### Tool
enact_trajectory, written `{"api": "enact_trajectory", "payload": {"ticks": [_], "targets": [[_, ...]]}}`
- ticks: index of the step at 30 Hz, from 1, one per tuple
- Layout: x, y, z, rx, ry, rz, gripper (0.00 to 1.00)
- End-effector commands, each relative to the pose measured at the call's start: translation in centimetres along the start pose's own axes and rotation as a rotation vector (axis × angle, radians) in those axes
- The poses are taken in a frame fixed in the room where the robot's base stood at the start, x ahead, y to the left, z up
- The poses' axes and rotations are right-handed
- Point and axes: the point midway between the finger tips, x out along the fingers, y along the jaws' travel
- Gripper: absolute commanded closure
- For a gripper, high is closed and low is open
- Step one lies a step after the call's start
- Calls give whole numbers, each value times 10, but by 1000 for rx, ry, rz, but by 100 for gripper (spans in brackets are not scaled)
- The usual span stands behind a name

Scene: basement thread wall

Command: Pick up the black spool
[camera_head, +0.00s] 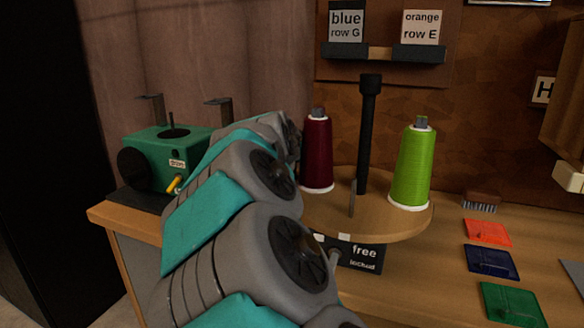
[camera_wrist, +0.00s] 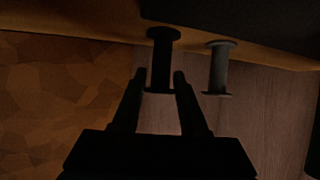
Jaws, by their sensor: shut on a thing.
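The black spool (camera_wrist: 162,52) shows in the wrist view, its flanged end close to a wooden edge at the top of the picture. My gripper (camera_wrist: 160,76) has one finger on each side of the spool's shaft and is shut on it. The picture is dark, so the finger contact is hard to make out. A grey spool (camera_wrist: 218,68) stands just right of the black one, apart from my fingers. In the head view my arm covers the gripper, and I cannot make out the black spool there.
In the head view, a green machine (camera_head: 165,158) sits left of my arm. A round wooden stand (camera_head: 385,222) right of my arm bears a dark red cone (camera_head: 317,152) and a lime cone (camera_head: 412,168). Coloured squares and a brush (camera_head: 481,199) lie farther right.

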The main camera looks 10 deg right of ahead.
Motion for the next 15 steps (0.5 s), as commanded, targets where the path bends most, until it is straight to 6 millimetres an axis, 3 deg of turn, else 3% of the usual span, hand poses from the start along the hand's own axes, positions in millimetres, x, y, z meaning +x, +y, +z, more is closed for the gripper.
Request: {"api": "enact_trajectory", "payload": {"ticks": [15], "targets": [[-3,0,-6,0,0,0,100]]}}
